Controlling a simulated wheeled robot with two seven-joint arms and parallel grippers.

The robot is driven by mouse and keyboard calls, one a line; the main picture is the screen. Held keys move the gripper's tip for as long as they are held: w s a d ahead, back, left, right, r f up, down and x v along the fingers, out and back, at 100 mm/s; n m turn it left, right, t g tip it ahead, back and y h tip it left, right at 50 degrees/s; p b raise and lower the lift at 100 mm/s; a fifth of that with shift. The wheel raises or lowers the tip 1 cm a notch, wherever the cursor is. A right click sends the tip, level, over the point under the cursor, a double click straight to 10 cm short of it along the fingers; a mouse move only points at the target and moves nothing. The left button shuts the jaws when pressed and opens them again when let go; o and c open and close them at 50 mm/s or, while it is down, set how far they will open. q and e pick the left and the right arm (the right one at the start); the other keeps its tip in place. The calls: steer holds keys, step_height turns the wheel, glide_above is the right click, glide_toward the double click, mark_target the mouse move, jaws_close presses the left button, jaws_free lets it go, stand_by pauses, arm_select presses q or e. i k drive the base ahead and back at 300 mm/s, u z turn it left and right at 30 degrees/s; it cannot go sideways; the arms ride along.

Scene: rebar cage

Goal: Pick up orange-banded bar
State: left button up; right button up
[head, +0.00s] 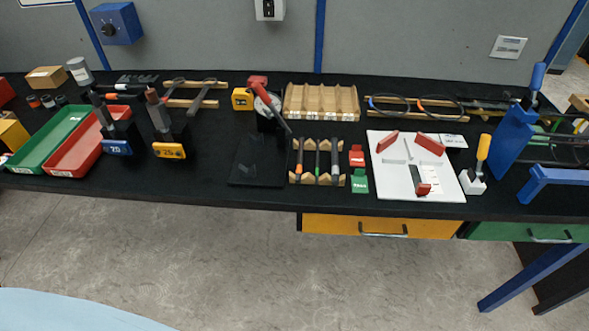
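A short dark bar with an orange band (299,168) lies lengthwise in a notched wooden rack (320,180) near the bench's front edge, around the middle of the head view. It is the leftmost bar in the rack. A bar with a green band (318,160) lies beside it, and another dark bar (335,160) lies to the right of that. Another orange-marked piece (117,96) lies at the back left, too small to make out clearly. Neither my left nor my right gripper shows in the head view.
A black plate (257,160) lies left of the rack, with a red-handled tool (265,98) behind it. Red (357,156) and green (360,182) tags and a white board (435,183) are right. A ridged wooden tray (320,102) is behind.

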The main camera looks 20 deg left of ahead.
mark_target(298, 174)
steer(key=z, duration=0.05)
steer(key=k, duration=0.3)
steer(key=u, duration=0.95)
steer(key=i, duration=0.75)
steer(key=z, duration=0.25)
